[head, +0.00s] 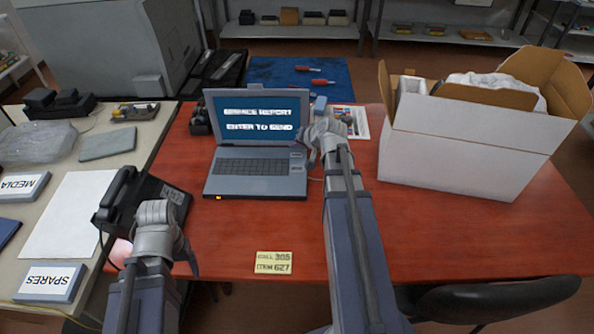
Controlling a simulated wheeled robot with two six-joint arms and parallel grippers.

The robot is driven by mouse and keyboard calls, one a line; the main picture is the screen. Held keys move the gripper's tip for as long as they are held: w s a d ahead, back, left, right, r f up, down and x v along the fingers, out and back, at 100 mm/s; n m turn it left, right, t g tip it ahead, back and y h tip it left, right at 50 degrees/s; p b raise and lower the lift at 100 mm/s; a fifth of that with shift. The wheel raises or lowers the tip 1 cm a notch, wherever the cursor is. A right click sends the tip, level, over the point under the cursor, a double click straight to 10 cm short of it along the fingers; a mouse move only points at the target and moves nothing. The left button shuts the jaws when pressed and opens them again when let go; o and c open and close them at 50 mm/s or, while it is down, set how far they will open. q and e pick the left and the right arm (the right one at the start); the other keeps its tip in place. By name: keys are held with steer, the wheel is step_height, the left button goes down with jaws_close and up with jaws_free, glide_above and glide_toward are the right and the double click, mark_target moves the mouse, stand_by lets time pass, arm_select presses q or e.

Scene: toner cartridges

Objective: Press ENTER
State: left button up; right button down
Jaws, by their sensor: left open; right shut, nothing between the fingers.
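The open laptop (255,181) stands on the red table, its keyboard facing me. Its screen (257,117) reads "SERVICE REPORT" and "ENTER TO SEND". Single keys are too small to read, so I cannot pick out the ENTER key. My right gripper (313,158) is shut and empty at the laptop's right edge, beside the right end of the keyboard. I cannot tell whether it touches the laptop. My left gripper (166,243) is open and empty, low at the left, near the black desk phone (139,203).
A large open white carton (455,160) stands on the right of the red table (420,235). A yellow note (273,262) reading "CALL 305 ITEM 627" lies at the front edge. A side table with boxes labelled MEDIA (22,187) and SPARES (50,282) is at left.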

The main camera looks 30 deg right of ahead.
mark_target(298, 171)
steer(key=shift+d+r, duration=0.1)
steer(key=shift+d, duration=0.35)
step_height(298, 171, down, 9)
steer(key=b, duration=0.8)
steer(key=shift+b, duration=0.4)
stand_by(1.4)
steer(key=shift+f+b, duration=0.35)
steer(key=shift+b, duration=0.05)
steer(key=shift+f+b, duration=0.35)
stand_by(0.5)
steer(key=shift+r, duration=0.2)
steer(key=shift+r+p, duration=0.6)
steer(key=shift+p, duration=0.2)
